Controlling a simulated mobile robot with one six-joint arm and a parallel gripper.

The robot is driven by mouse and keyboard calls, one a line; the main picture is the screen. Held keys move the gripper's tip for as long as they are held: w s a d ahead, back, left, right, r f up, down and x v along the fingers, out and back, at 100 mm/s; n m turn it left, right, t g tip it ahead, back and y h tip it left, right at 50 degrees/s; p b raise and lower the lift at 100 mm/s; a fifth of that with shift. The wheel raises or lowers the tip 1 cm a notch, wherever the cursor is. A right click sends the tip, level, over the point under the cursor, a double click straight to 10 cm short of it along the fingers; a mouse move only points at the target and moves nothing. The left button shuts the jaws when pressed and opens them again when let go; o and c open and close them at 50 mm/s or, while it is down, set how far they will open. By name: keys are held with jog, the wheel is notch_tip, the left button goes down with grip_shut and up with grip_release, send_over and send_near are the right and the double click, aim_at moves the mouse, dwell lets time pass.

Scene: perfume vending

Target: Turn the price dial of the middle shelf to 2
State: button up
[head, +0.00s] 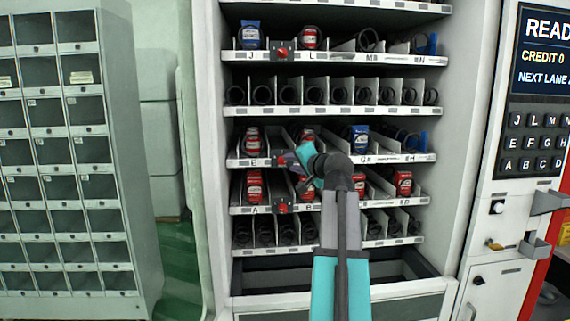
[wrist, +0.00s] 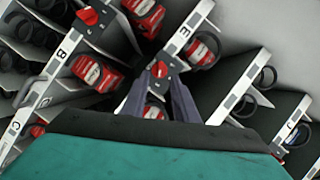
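The middle shelf's price dial (head: 287,159) is a red knob on a dark plate at the shelf's front edge, right of the E label. In the wrist view the same dial (wrist: 160,69) lies between and just beyond my two grey fingertips. My gripper (head: 306,163) reaches the dial from the right in the head view. In the wrist view my gripper (wrist: 161,78) is open, with a finger at each side of the knob and small gaps visible. Contact cannot be told. The knob's number marks are too small to read.
Similar red dials sit on the upper shelf (head: 283,53) and the lower shelf (head: 283,208). Red bottles (head: 252,142) and a blue one (head: 359,140) stand in spiral lanes around my gripper. A keypad panel (head: 534,143) is at the right, grey lockers (head: 60,130) at the left.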

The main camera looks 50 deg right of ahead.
aim_at(284, 161)
jog(key=shift+x, duration=2.7)
jog(key=c, duration=0.7)
jog(key=shift+s+a, duration=0.1)
jog(key=shift+a, duration=0.2)
jog(key=shift+d+r, duration=0.2)
jog(key=shift+d, duration=0.05)
